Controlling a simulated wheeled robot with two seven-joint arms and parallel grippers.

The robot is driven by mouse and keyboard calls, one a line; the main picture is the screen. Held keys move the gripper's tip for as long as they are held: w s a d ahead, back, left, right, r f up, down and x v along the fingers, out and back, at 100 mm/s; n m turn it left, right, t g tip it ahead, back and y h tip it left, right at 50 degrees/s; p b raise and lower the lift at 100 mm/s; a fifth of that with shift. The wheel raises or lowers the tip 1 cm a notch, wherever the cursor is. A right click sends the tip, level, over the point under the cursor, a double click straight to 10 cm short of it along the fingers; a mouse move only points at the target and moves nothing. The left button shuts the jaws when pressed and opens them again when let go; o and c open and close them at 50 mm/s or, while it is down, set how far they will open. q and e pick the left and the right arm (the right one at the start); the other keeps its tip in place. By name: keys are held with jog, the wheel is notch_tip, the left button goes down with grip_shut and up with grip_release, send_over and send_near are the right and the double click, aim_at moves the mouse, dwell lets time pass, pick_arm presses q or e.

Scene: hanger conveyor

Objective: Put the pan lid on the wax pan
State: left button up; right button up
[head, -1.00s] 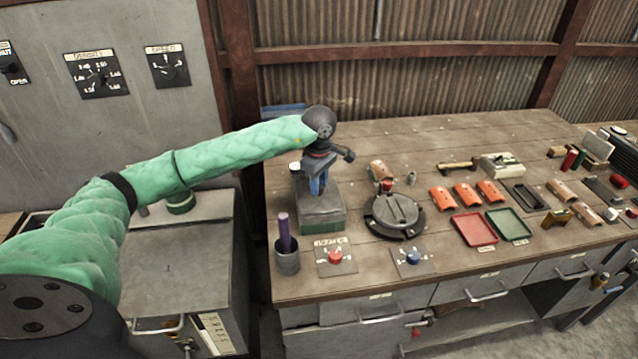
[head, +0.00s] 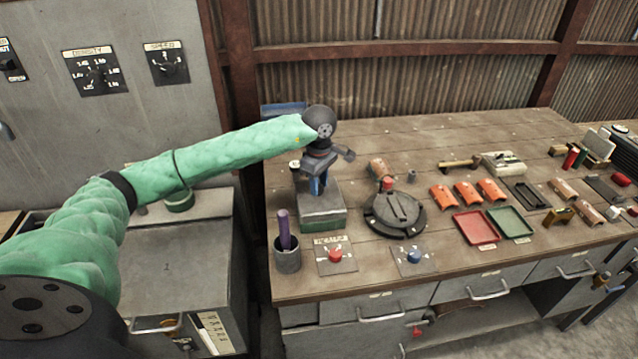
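My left gripper (head: 318,185) points down over a grey box with a green base (head: 322,222) at the bench's left end. This box may be the wax pan; its top looks flat and grey under my fingers. The blue fingertips are close to that top. I cannot tell whether they touch it or grip anything, and my wrist partly hides this spot. A dark round piece with a lid-like top and a raised bar (head: 395,212) lies just right of the box. I cannot tell which piece is the pan lid. My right gripper is out of view.
A cup with a purple stick (head: 286,258) and two knob panels, red (head: 336,255) and blue (head: 414,257), line the bench's front. Red (head: 476,228) and green (head: 510,223) trays and several orange shells lie to the right. The bench's back middle is mostly clear.

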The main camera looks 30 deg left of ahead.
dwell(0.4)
pick_arm(q)
jog(key=o, duration=0.6)
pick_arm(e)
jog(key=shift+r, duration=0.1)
pick_arm(q)
jog(key=shift+r, duration=0.2)
notch_tip(320, 180, up, 6)
jog(key=b, duration=0.3)
jog(key=shift+f, duration=0.2)
jog(key=shift+r, duration=0.9)
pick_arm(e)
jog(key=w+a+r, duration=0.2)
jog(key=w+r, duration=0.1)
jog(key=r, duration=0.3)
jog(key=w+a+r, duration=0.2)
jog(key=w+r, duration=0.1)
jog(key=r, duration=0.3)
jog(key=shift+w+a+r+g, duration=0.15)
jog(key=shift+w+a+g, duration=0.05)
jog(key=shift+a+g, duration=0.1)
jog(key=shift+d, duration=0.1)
